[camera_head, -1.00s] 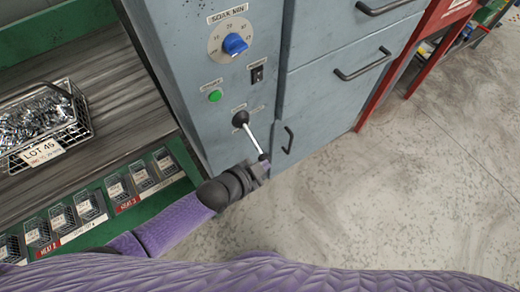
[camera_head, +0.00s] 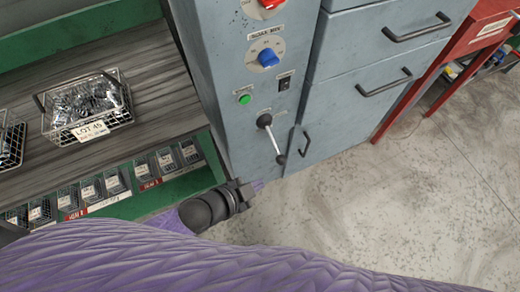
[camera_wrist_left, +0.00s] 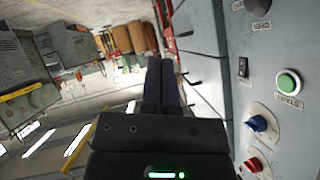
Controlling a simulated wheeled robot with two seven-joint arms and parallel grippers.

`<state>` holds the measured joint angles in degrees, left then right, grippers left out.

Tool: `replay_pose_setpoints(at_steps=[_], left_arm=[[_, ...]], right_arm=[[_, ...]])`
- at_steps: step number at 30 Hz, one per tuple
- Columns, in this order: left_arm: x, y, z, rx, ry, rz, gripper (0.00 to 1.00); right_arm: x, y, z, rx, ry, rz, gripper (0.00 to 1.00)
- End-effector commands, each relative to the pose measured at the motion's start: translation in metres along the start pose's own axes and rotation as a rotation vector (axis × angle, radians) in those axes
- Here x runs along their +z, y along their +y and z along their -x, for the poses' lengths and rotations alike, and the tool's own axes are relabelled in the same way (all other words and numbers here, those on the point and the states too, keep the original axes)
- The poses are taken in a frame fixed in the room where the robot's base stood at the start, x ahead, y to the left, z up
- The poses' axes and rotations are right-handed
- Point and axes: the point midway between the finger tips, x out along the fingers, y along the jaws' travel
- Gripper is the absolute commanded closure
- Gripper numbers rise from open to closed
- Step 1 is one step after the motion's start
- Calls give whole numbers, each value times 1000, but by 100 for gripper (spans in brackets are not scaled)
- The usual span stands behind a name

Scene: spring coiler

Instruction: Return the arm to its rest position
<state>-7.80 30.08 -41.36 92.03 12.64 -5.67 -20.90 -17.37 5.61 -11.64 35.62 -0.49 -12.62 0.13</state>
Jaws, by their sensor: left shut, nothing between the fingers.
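My left gripper (camera_head: 257,186) is in the head view at the lower middle, at the foot of the grey-blue control cabinet (camera_head: 222,120). It is shut and empty, and it stands apart from the lever (camera_head: 274,142), a pale rod with a black knob. In the left wrist view the two dark fingers (camera_wrist_left: 161,82) lie together with nothing between them. My purple left arm crosses the bottom of the head view. My right gripper is not in view.
The cabinet carries a green button (camera_head: 244,99), a blue dial (camera_head: 267,58) and a red knob. Wire baskets of metal parts (camera_head: 122,118) stand on the bench at left, above small labelled bins (camera_head: 115,181). Drawers and a red stand (camera_head: 440,75) are at right. The floor at right is clear.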

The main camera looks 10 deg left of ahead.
Motion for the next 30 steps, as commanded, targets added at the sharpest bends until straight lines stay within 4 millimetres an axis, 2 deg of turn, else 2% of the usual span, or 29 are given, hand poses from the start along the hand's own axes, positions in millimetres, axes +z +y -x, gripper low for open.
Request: replay_pose_setpoints(at_steps=[3, 5, 8, 9, 11, 12, 15, 18, 21, 30], left_arm=[[3, 0, 0, -2, -8, 5, 100], [20, 0, -2, -15, -60, 38, 100], [93, 11, 4, -58, -275, 188, 100], [129, 25, 13, -74, -388, 274, 100], [176, 54, 34, -88, -554, 406, 100], [201, 78, 50, -91, -653, 489, 100], [237, 136, 90, -82, -853, 656, 100], [250, 177, 117, -67, -976, 759, 100], [253, 194, 130, -59, -1028, 802, 100], [254, 196, 131, -58, -1033, 805, 100]], right_arm=[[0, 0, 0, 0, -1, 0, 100], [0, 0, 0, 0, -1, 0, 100], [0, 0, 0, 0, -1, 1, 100], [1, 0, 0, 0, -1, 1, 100], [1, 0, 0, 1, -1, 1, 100], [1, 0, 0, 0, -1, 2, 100], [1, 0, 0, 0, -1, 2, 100], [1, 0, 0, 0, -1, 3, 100], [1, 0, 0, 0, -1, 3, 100], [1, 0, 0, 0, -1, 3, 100]])
